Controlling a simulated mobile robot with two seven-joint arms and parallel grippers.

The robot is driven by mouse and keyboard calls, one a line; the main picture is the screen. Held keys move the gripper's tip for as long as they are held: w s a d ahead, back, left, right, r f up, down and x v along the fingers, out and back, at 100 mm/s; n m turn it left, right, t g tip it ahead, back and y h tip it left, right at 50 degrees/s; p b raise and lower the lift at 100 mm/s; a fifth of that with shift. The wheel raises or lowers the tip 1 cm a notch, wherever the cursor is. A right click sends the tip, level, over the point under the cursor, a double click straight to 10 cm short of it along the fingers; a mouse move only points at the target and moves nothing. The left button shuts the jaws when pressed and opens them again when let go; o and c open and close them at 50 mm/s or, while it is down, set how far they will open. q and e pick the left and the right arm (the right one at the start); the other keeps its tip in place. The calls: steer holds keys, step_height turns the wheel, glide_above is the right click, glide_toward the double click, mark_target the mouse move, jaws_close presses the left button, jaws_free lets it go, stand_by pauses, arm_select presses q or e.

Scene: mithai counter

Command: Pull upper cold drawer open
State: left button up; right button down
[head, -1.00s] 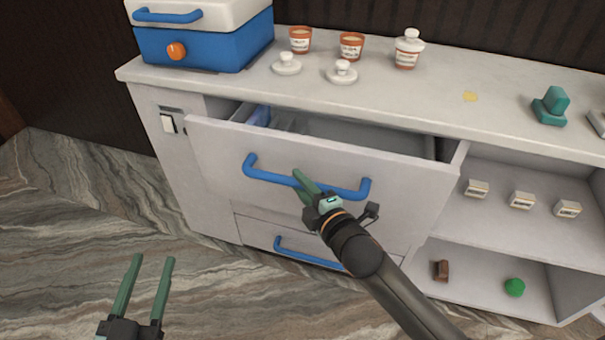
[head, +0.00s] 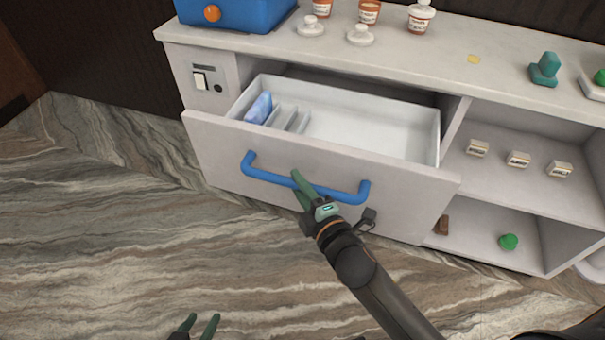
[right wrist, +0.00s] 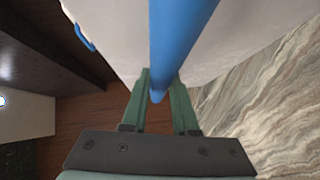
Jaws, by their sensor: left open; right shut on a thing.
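The upper cold drawer (head: 215,150) is pulled well out of the white counter in the head view. Its inside shows a blue pack and grey dividers at the left, with bare white floor at the right. My right gripper (head: 299,182) is shut on the drawer's blue bar handle (head: 262,173), near its middle. In the right wrist view the blue handle (right wrist: 180,40) runs between the green fingers of my right gripper (right wrist: 159,92). My left gripper (head: 200,322) is open and empty, low at the picture's bottom edge, over the floor and away from the drawer.
The counter top (head: 430,48) carries a blue box (head: 240,15), pots, two white lids, and a teal stamp-like object (head: 545,69). Open shelves at the right hold small labelled blocks (head: 518,159) and a green ball-like thing (head: 508,242). The marbled floor (head: 110,220) at left is clear.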

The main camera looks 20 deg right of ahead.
arm_select(q)
steer(key=shift+s+a+r, duration=0.1)
steer(key=shift+s+a, duration=0.05)
steer(key=shift+s, duration=0.05)
arm_select(e)
steer(key=shift+s+a, duration=0.65)
steer(key=shift+s, duration=0.3)
steer(key=c, duration=0.7)
jaws_free()
